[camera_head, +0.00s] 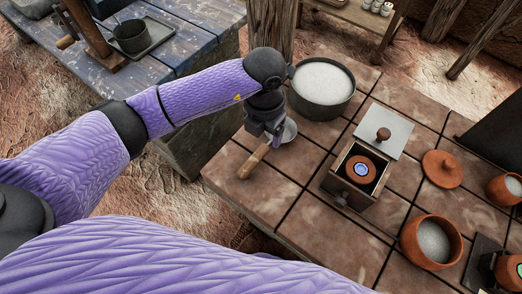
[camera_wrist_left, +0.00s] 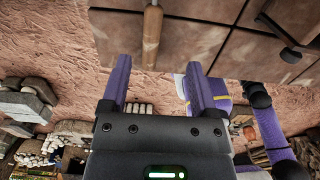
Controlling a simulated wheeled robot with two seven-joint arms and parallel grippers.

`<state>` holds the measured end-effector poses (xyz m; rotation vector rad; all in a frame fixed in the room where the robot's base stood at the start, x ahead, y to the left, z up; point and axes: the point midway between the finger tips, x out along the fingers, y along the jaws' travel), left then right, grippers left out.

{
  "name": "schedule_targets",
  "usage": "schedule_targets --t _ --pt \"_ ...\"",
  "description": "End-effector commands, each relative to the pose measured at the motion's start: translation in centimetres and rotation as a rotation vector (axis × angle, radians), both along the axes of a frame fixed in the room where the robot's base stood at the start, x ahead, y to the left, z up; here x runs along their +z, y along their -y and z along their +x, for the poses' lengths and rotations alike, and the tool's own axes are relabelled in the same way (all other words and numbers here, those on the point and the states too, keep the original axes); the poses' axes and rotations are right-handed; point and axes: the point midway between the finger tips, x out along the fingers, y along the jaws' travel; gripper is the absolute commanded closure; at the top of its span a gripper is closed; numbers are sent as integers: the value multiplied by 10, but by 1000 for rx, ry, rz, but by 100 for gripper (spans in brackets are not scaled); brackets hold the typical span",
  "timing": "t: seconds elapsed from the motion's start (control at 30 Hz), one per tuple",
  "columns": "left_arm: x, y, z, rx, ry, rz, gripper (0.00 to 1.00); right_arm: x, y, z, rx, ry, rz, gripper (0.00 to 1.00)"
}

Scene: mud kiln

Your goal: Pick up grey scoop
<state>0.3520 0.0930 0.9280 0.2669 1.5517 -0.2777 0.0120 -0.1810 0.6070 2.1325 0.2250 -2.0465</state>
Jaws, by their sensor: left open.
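The grey scoop lies on the tiled counter, with its wooden handle (camera_head: 254,160) pointing to the front left and its grey bowl (camera_head: 289,131) beside the dark pot. My left gripper (camera_head: 272,137) is over the scoop and partly hides where handle and bowl meet. In the left wrist view the fingers of this gripper (camera_wrist_left: 158,64) are apart with nothing held between them. The handle (camera_wrist_left: 152,38) shows beyond the fingertips, roughly in line with the gap; the bowl is out of that view. My right gripper is not seen.
A dark pot of white powder (camera_head: 322,82) stands close behind the scoop. A wooden box (camera_head: 345,190) with a knobbed lid, a clay lid (camera_head: 442,169) and a clay bowl (camera_head: 432,241) are to the right. The counter's front left edge is near the handle.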

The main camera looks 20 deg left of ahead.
Motion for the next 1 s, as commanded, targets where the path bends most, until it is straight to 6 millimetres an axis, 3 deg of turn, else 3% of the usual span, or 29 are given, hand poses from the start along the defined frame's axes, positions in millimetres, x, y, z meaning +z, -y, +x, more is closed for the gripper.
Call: schedule_targets --t 0.43,0.53,0.73,0.77,1.0 --pt "-88 -8 7 2 -5 9 24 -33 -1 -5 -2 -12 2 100" --pt "-98 -8 7 -1 -2 8 24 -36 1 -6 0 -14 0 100" --pt "-98 -8 7 -1 0 8 24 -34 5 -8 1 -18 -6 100" --pt "-98 -7 7 -1 0 8 26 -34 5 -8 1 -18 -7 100" --pt "-97 -7 7 -1 0 8 76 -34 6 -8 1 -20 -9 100"
